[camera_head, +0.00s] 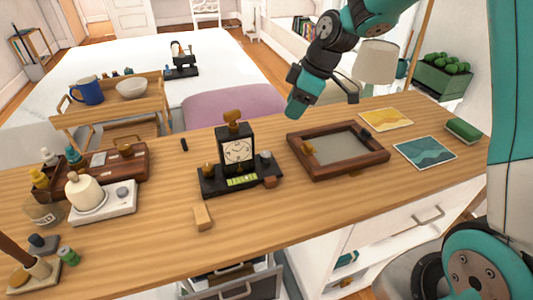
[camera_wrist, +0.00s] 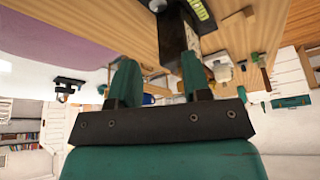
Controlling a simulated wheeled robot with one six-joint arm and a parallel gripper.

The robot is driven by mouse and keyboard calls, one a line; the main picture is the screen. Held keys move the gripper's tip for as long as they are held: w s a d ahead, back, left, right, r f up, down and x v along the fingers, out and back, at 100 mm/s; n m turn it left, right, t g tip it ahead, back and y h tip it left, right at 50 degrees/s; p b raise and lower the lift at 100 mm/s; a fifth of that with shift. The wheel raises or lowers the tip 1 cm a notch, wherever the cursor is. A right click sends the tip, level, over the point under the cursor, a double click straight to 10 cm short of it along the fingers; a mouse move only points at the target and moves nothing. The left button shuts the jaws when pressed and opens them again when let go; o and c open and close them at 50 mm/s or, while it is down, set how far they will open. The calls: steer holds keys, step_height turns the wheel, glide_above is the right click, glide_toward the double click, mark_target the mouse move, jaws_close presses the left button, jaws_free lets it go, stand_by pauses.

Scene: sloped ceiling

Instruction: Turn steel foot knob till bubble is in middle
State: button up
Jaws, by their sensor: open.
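A small black clock (camera_head: 238,150) with a cream dial stands on a dark base (camera_head: 212,184) on the wooden desk. A yellow-green level vial (camera_head: 242,180) is on the front of the base; its bubble is too small to make out. The steel foot knob (camera_head: 265,156) sits at the base's right end, and a brass knob (camera_head: 208,168) at its left end. My gripper (camera_head: 296,108) is above the desk, to the right of and behind the clock, apart from it. In the wrist view my gripper (camera_wrist: 160,78) is open and empty, with the vial (camera_wrist: 199,9) at the top edge.
A wooden frame tray (camera_head: 368,168) lies right of the clock. A wood block (camera_head: 203,217) lies in front of it. A wooden box (camera_head: 122,163) and a white device (camera_head: 105,203) stand to the left. Two picture cards (camera_head: 425,153) lie at right. The front middle desk is clear.

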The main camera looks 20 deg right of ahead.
mark_target(267, 153)
steer(key=p+x, duration=0.1)
steer(key=x, duration=0.7)
steer(key=p+x, duration=0.1)
steer(key=x, duration=0.8)
steer(key=shift+w+a+f+p, duration=0.1)
steer(key=shift+w+f+p, duration=0.15)
steer(key=shift+p, duration=0.1)
steer(key=c, duration=0.6)
steer(key=shift+w+f+n+b, duration=0.15)
steer(key=shift+f+n+b, duration=0.05)
steer(key=shift+n+b, duration=0.75)
steer(key=shift+c, duration=0.2)
steer(key=shift+n+g+b, duration=0.35)
steer(key=shift+g+b, duration=0.05)
steer(key=shift+r+n+y, duration=0.3)
steer(key=shift+n, duration=0.2)
